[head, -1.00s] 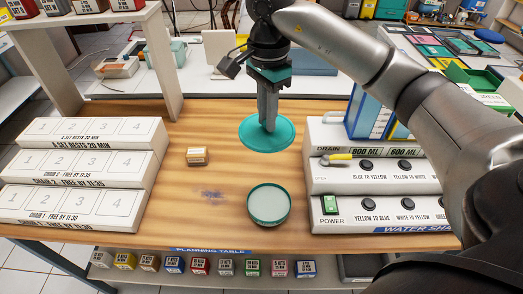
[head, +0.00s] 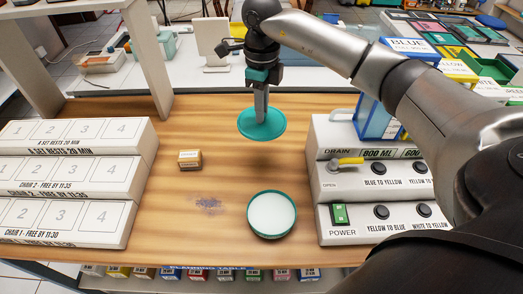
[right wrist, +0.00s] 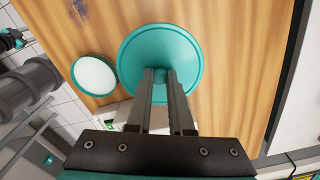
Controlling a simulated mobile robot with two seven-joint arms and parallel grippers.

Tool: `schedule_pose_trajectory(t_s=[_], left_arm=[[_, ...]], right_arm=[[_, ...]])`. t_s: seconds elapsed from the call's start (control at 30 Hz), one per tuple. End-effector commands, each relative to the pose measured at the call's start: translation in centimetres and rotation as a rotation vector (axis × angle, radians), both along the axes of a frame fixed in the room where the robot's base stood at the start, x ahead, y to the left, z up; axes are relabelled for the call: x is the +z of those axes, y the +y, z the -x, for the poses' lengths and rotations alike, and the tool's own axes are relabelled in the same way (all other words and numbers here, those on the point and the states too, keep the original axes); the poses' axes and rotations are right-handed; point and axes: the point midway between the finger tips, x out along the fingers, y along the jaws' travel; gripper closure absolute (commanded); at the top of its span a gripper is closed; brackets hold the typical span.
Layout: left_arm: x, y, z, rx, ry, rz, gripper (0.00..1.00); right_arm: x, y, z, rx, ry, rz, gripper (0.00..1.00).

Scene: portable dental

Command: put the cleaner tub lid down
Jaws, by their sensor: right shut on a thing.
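The cleaner tub lid (head: 262,125) is a round teal disc, held above the wooden table in the head view. My right gripper (head: 261,112) is shut on its central knob. The right wrist view shows the lid (right wrist: 160,50) between and beyond the fingertips (right wrist: 160,76). The cleaner tub (head: 272,214) stands open on the table, with a teal rim and whitish contents, nearer to me than the lid. It also shows left of the lid in the right wrist view (right wrist: 95,75). My left gripper is not in view.
A small tan box (head: 190,160) and a dark smudge (head: 209,204) are on the table. Stepped white numbered racks (head: 70,180) stand at left. The water station (head: 372,190) with buttons and a yellow-handled drain stands at right. Bare wood (head: 220,135) lies around the lid.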

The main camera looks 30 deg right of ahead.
Motion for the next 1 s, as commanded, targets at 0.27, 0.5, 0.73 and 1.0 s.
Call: schedule_pose_trajectory(t_s=[0.27, 0.5, 0.73, 1.0], left_arm=[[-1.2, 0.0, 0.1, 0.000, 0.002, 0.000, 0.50], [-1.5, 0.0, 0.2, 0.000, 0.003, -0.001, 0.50], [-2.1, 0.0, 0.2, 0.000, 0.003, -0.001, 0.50], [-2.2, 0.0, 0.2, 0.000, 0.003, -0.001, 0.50]], right_arm=[[-7.4, 0.0, 0.1, 0.002, 0.004, 0.000, 1.00], [-9.6, 0.0, 0.0, 0.002, 0.000, 0.000, 1.00], [-12.6, 0.1, 0.1, 0.004, 0.003, 0.000, 1.00], [-13.8, 0.0, 0.0, 0.003, -0.001, 0.000, 1.00]])
